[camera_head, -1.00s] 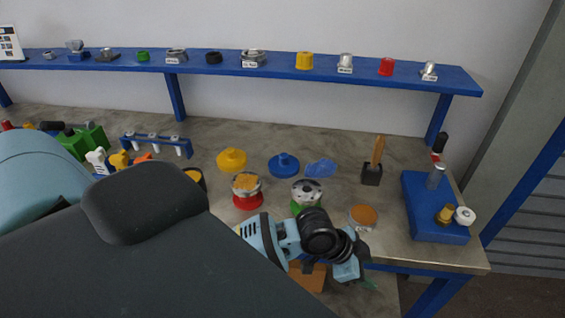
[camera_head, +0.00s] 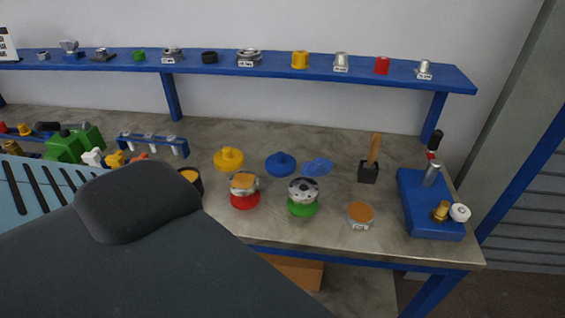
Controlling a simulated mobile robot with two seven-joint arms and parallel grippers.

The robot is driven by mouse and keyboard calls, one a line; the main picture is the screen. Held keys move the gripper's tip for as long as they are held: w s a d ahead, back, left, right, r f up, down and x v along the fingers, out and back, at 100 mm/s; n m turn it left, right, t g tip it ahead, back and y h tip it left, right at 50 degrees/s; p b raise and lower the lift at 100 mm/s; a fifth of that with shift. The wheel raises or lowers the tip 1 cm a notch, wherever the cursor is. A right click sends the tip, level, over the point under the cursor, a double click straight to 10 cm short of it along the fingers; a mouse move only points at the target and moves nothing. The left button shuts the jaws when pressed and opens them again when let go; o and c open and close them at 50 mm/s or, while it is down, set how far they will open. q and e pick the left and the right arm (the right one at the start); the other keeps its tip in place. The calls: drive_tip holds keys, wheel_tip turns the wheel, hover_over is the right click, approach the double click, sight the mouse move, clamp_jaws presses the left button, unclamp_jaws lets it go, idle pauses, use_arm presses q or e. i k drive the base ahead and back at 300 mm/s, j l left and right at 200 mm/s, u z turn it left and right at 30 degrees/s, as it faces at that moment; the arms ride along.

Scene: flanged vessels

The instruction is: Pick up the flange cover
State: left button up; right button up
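Two round knobbed discs that look like covers lie on the workbench: a yellow one (camera_head: 229,158) and, to its right, a blue one (camera_head: 281,164). I cannot tell which one the task means. In front of them stand two flanged metal vessels: one on a red base (camera_head: 244,190) with an orange-brown top, and one on a green base (camera_head: 303,196) with holes around its metal flange. Neither of my grippers is in view.
A shallow round container with an orange-brown top (camera_head: 360,215) stands near the front edge. A wooden-handled mallet (camera_head: 371,165) and a blue fixture (camera_head: 414,203) stand right. A blue shelf (camera_head: 270,70) with small parts runs behind. Green equipment (camera_head: 72,146) is at left.

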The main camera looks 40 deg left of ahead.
sight(280, 164)
drive_tip(key=i+j, duration=0.1)
drive_tip(key=i, duration=0.15)
drive_tip(key=i+j, duration=0.15)
drive_tip(key=i, duration=0.15)
drive_tip(key=u, duration=1.55)
